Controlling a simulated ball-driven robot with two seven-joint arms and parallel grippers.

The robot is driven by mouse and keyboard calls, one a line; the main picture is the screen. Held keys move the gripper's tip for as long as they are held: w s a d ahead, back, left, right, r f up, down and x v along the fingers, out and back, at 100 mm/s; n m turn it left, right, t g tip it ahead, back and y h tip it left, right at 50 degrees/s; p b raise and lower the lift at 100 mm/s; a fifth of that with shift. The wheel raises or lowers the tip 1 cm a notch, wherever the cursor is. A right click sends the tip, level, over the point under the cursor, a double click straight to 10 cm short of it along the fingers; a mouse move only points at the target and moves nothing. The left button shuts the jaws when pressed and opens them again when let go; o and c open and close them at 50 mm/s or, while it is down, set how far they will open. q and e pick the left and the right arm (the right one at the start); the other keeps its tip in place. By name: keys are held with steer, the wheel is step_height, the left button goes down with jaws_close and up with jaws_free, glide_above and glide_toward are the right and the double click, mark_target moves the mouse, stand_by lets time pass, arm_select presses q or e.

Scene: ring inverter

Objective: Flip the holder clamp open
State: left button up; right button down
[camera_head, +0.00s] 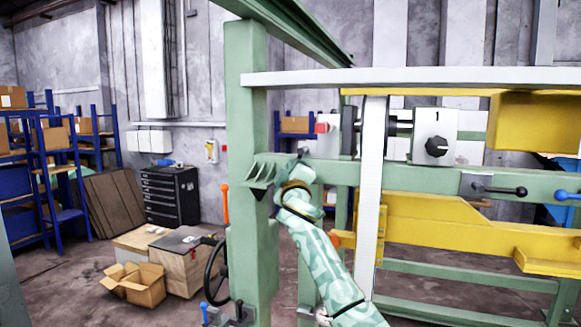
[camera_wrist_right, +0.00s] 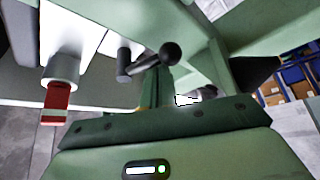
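A dark clamp lever with a round black ball end (camera_wrist_right: 170,54) shows in the right wrist view, just beyond my right gripper (camera_wrist_right: 157,82). The gripper's green fingers are close together and look shut; their tips overlap the lever in this view, and I cannot tell whether they touch it. In the head view my right gripper (camera_head: 300,163) is up beside the green post, small and partly unclear. Another black lever with a ball end (camera_head: 492,189) sits on the green cross beam to the right. My left gripper is not in view.
A green post (camera_head: 250,200) stands left of my right arm, and a white vertical strip (camera_head: 372,180) stands right. A red-ended part (camera_wrist_right: 56,100) hangs at left in the wrist view. Yellow beams (camera_head: 440,225) fill the right. Boxes (camera_head: 143,283) lie on the floor.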

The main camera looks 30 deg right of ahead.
steer(key=shift+s+d+f, duration=0.15)
steer(key=shift+s+d, duration=0.1)
steer(key=shift+d, duration=0.1)
steer(key=shift+s+d, duration=0.15)
stand_by(0.5)
